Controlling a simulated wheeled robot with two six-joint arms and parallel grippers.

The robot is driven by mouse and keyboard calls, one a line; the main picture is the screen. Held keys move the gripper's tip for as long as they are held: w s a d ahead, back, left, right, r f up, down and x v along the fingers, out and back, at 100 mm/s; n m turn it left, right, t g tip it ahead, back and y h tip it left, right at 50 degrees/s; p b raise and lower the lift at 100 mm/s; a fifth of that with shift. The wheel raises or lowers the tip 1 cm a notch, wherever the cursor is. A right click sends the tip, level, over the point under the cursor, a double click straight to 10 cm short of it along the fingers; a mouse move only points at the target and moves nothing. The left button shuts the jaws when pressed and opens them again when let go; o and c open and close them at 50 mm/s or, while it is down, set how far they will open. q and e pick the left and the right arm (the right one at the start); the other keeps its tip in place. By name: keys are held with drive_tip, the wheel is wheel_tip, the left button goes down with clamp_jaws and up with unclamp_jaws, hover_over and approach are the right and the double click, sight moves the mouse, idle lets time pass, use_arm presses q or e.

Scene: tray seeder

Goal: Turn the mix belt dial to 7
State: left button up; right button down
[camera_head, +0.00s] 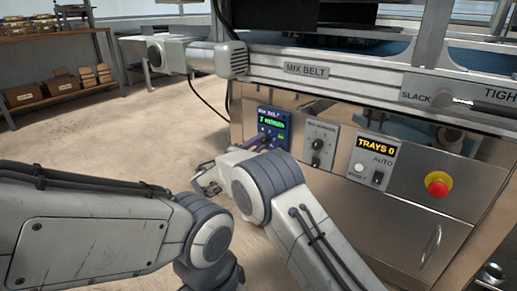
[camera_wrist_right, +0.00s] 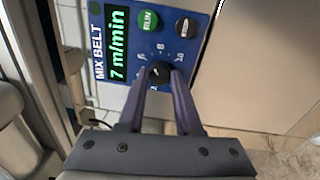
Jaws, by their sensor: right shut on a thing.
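The blue mix belt panel (camera_head: 273,125) is on the front of the machine, and its green display reads 7 m/min. The display also shows in the right wrist view (camera_wrist_right: 117,45), turned on its side. The black mix belt dial (camera_wrist_right: 158,71) is below it, with a number scale around it. My right gripper (camera_wrist_right: 161,76) is shut on the dial, one finger on each side.
On the blue panel are a green RUN button (camera_wrist_right: 148,20) and a second black knob (camera_wrist_right: 186,27). To the right are a grey dial panel (camera_head: 320,143), a TRAYS panel (camera_head: 372,162) and a red emergency button (camera_head: 438,185). Open floor lies to the left.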

use_arm(q)
drive_tip(key=shift+f, duration=0.2)
idle(0.4)
use_arm(e)
drive_tip(key=c, duration=0.6)
unclamp_jaws()
drive_tip(key=shift+s+a, duration=0.1)
drive_tip(key=shift+s, duration=0.05)
